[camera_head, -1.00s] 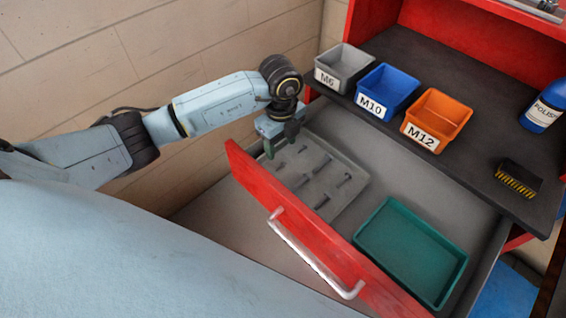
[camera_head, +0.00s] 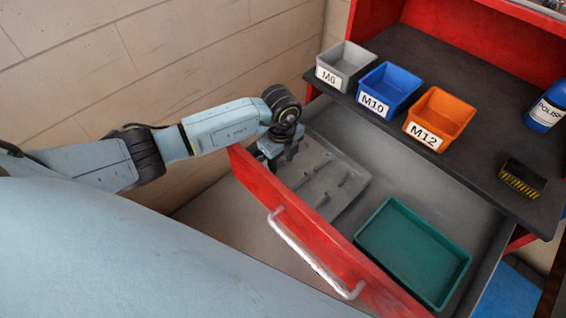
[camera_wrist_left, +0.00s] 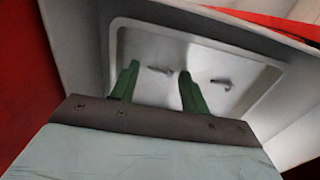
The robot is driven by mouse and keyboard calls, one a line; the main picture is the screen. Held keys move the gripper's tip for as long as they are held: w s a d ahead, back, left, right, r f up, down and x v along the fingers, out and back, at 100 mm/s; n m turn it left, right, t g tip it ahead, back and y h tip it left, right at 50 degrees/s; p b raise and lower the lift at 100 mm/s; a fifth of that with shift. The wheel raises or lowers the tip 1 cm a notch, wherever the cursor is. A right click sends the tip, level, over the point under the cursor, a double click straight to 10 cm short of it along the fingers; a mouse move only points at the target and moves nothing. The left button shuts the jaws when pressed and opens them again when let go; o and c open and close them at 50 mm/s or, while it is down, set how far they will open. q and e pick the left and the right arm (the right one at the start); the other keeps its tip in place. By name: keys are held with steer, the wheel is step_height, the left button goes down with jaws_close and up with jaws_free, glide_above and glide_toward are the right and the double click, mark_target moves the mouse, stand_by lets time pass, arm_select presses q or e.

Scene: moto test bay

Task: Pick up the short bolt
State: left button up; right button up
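Several small grey bolts lie apart in a grey tray (camera_head: 352,196) inside the open drawer; one bolt (camera_head: 344,180) shows clearly in the head view. My left gripper (camera_head: 284,160) is over the left end of this tray, pointing down. In the left wrist view its two green fingers (camera_wrist_left: 160,84) are apart with nothing held. One bolt (camera_wrist_left: 160,70) shows in the gap between the fingertips, and a second bolt (camera_wrist_left: 222,83) lies to the right of them. I cannot tell which bolt is the short one. My right gripper is out of view.
The red drawer front (camera_head: 290,220) with its silver handle (camera_head: 305,255) stands close to my left gripper. A green tray (camera_head: 462,268) sits in the drawer's right part. Grey M6 (camera_head: 345,65), blue M10 (camera_head: 390,88) and orange M12 (camera_head: 440,117) bins stand on the shelf above.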

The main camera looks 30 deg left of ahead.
arm_select(q)
steer(key=c, duration=0.8)
steer(key=shift+o, duration=0.2)
steer(key=shift+r, duration=0.2)
